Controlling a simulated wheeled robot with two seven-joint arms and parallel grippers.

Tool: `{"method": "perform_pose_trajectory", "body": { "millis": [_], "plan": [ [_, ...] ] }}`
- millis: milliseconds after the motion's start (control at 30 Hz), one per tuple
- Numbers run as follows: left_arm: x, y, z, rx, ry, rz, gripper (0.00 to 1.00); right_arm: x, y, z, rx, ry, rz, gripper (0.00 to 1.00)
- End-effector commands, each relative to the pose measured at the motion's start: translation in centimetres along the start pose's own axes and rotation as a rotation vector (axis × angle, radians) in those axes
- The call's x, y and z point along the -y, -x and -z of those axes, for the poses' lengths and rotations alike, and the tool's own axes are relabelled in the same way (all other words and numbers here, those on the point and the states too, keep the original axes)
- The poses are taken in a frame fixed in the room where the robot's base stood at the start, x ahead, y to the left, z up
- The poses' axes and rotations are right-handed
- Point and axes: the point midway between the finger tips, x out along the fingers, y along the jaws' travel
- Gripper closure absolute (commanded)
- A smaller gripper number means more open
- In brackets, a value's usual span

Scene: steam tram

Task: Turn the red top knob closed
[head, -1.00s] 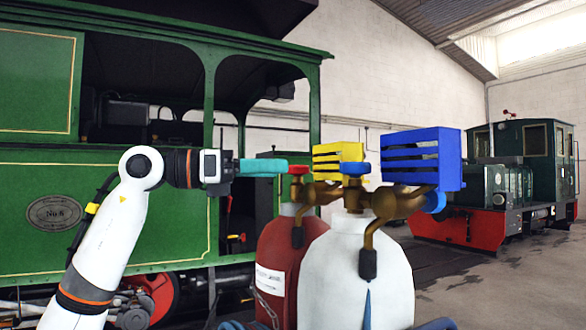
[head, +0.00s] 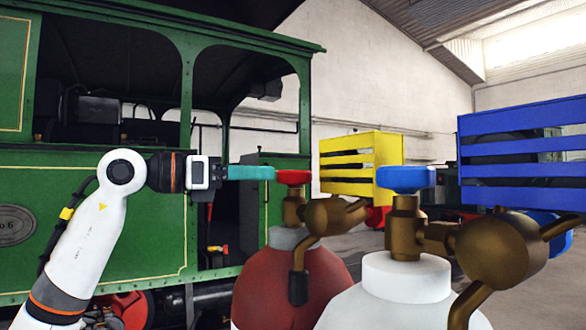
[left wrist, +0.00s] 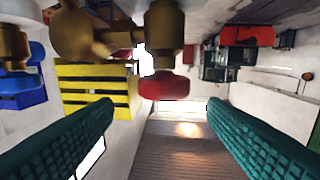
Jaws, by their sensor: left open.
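The red top knob (head: 294,177) sits on the brass valve of the dark red cylinder (head: 290,285). My left gripper (head: 271,173) is level with it, its teal fingertips at the knob's left edge. In the left wrist view, which is upside down, the red knob (left wrist: 164,86) appears centred between the two open fingers (left wrist: 160,104), with a gap on each side. I cannot tell whether the fingers reach around it. My right gripper is not in view.
A white cylinder (head: 392,295) with a blue knob (head: 406,179) stands close on the right. A yellow slatted box (head: 350,165) and a blue slatted box (head: 520,150) are near the valves. The green steam tram (head: 100,220) stands behind my left arm.

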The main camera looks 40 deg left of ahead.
Motion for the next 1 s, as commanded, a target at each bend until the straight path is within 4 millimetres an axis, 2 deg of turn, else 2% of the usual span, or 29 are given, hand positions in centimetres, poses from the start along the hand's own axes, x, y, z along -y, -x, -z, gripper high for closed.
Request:
{"method": "perform_pose_trajectory", "body": {
  "millis": [33, 200, 400, 567, 800, 867, 1000],
  "plan": [
    [-0.1, -1.2, 0.4, 0.002, 0.0, -0.005, 0.34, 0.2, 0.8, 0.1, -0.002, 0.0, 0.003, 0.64],
    [-0.1, -4.6, 0.3, 0.002, 0.001, -0.004, 0.34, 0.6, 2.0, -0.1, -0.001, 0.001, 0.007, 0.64],
    [0.0, -7.2, 0.2, 0.0, 0.001, -0.002, 0.34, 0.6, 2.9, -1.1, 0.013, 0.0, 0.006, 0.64],
    [0.0, -8.0, 0.0, 0.001, 0.0, -0.001, 0.34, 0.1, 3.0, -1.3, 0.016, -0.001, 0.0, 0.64],
    [0.0, -8.1, 0.0, 0.0, 0.0, -0.001, 0.34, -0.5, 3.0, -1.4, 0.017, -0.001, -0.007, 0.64],
    [0.0, -8.1, 0.0, 0.0, 0.0, -0.001, 0.4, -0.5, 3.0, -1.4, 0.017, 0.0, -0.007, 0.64],
    [0.0, -8.1, 0.0, 0.0, 0.0, 0.0, 0.63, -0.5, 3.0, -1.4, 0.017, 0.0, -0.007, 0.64]
  ]
}}
